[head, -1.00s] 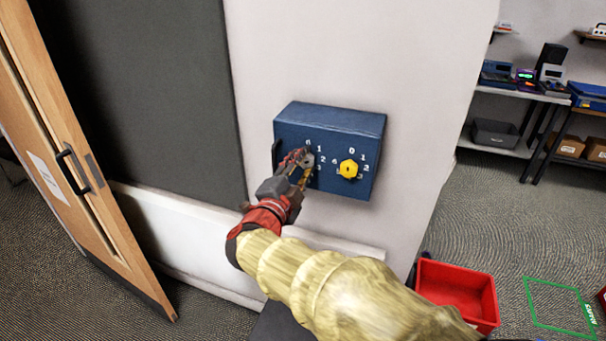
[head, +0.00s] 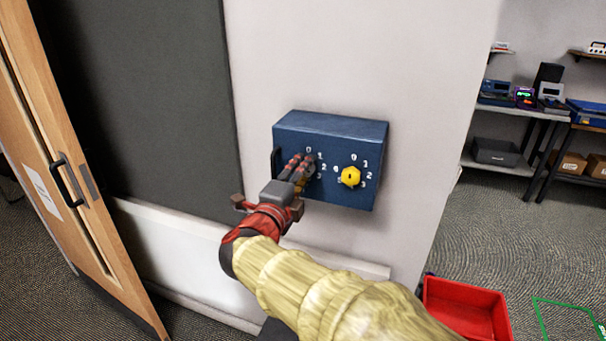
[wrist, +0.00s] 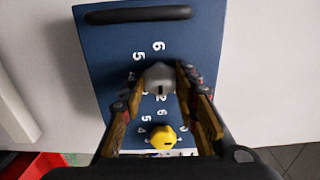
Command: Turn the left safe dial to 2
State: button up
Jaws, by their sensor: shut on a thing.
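The blue safe (head: 335,125) is fixed to a pale wall, with two numbered dials on its front. The left dial is grey (wrist: 158,78) and sits between my gripper's fingers in the wrist view. In the head view my gripper (head: 304,166) covers most of it, with 0, 1 and 2 showing around it. My gripper is shut on this dial. I cannot tell which number the dial points at. The right dial (head: 350,176) is yellow and free, and also shows below the grey one in the wrist view (wrist: 163,138).
A black handle bar (wrist: 138,14) runs along the safe's edge beyond the left dial. A wooden door (head: 60,190) stands at the left, beside a dark wall panel (head: 150,90). A red bin (head: 465,308) is on the floor at lower right. Shelves (head: 530,110) stand farther back.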

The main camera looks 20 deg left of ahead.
jog(key=o, duration=1.2)
jog(key=s, duration=0.8)
jog(key=s+a, duration=0.1)
jog(key=s, duration=0.3)
